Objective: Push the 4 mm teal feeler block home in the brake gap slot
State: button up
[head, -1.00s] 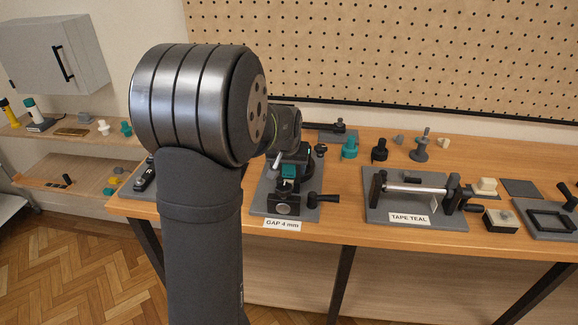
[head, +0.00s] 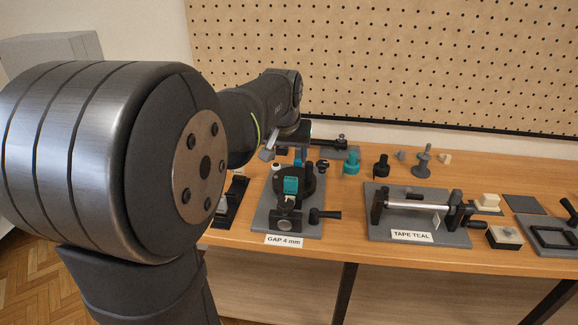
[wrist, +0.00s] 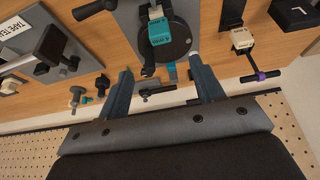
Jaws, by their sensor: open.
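The teal feeler block (head: 291,185) is at the brake fixture on the grey base plate (head: 262,221) labelled "GAP 4 mm", beside a dark round disc (head: 308,181). In the wrist view the teal block (wrist: 162,30) lies against the dark disc (wrist: 178,47), beyond my fingertips. I cannot tell how deep it sits in the slot. My gripper (wrist: 160,66) is open and empty, with its two fingers spread apart on the near side of the disc. In the head view my arm hides most of the gripper, behind the fixture.
Right of the fixture is a "TAPE TEAL" roller stand (head: 415,228). A black handle (head: 325,215) sticks out by the fixture's front. A teal part (head: 350,163), a black part (head: 381,163) and a grey post (head: 423,162) stand behind. A pegboard (head: 390,60) closes the back.

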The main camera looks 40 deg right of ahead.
aim_at(291, 179)
jog(key=shift+v, duration=1.2)
jog(key=shift+f, duration=0.1)
jog(key=x, duration=1.7)
